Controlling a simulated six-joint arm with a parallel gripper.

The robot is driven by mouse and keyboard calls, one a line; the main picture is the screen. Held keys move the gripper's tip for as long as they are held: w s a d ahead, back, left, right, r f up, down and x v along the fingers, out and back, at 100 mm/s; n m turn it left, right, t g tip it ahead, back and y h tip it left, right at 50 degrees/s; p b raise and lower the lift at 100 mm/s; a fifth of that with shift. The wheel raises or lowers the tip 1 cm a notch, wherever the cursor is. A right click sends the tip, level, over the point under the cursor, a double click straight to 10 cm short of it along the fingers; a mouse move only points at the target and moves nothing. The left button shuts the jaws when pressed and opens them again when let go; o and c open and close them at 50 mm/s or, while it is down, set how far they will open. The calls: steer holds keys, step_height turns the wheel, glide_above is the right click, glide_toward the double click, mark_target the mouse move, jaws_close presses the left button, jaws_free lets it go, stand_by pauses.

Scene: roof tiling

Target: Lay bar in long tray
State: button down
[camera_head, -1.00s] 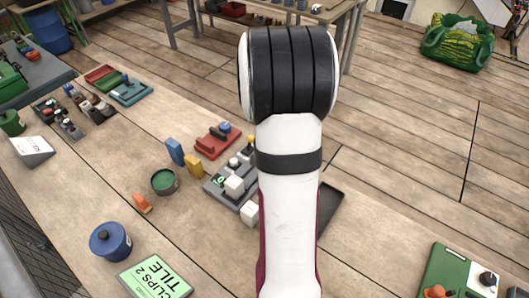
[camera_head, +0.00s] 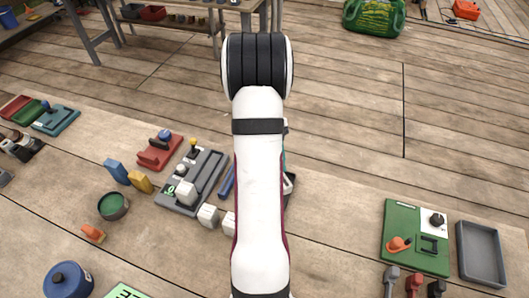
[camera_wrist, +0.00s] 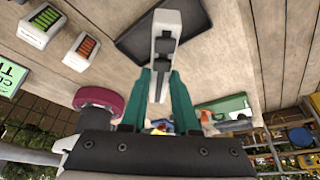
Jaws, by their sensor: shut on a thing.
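In the wrist view my gripper (camera_wrist: 160,82) has its teal fingers closed on a pale grey bar (camera_wrist: 164,22) with dark sections. The bar points away from the fingers and overlaps a dark shallow tray (camera_wrist: 198,18) lying on the wood beyond. I cannot tell whether they touch. A grey rectangular tray (camera_head: 481,254), empty, lies at the right. I cannot tell whether it is the same tray as in the wrist view.
A green board (camera_head: 412,240) with an orange part sits left of the grey tray, with several small tools in front.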

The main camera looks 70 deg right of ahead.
steer(key=m, duration=0.2)
steer(key=m+t, duration=0.1)
steer(key=m, duration=0.1)
steer(key=m+t+y, duration=0.1)
steer(key=shift+s+a+m, duration=0.35)
steer(key=shift+m, duration=0.05)
steer(key=m, duration=0.1)
steer(key=m+t, duration=0.1)
steer(key=m, duration=0.1)
steer(key=shift+a+f+m, duration=0.1)
steer(key=shift+a+m, duration=0.15)
steer(key=shift+m, duration=0.05)
steer(key=shift+f, duration=3.8)
steer(key=shift+f, duration=0.5)
steer(key=c, duration=0.6)
jaws_free()
steer(key=shift+r, duration=0.1)
steer(key=shift+r, duration=3.4)
